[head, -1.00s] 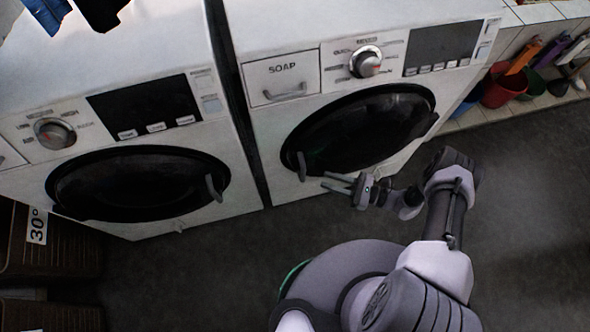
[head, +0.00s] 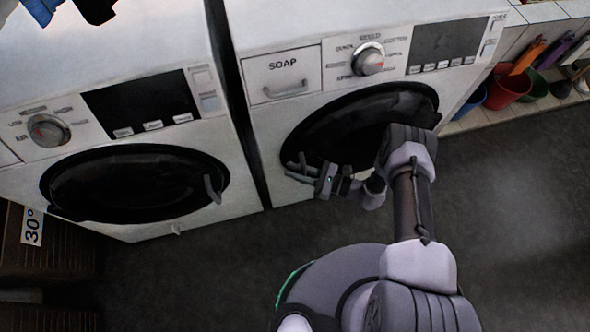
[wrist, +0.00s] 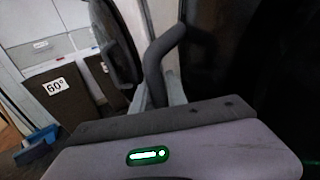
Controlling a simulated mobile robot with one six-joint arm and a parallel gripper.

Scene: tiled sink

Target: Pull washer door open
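The right washer (head: 262,135) has a round dark glass door (head: 350,118) that appears closed. Its short grey door handle (head: 302,159) is at the door's lower left edge. My gripper (head: 294,172) is at this handle, with its two fingers apart and pointing left. In the wrist view, the curved grey handle (wrist: 160,62) rises between the pale fingers (wrist: 161,95), close in front of the gripper body. I cannot tell whether either finger touches it. My arm covers the lower right part of the door in the head view.
A second washer (head: 235,150) with a closed dark door (head: 135,184) stands to the left, across a narrow gap. Dark baskets (head: 45,255) are at the lower left. Coloured buckets (head: 508,88) stand on a tiled ledge at right. The grey floor (head: 510,200) at right is clear.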

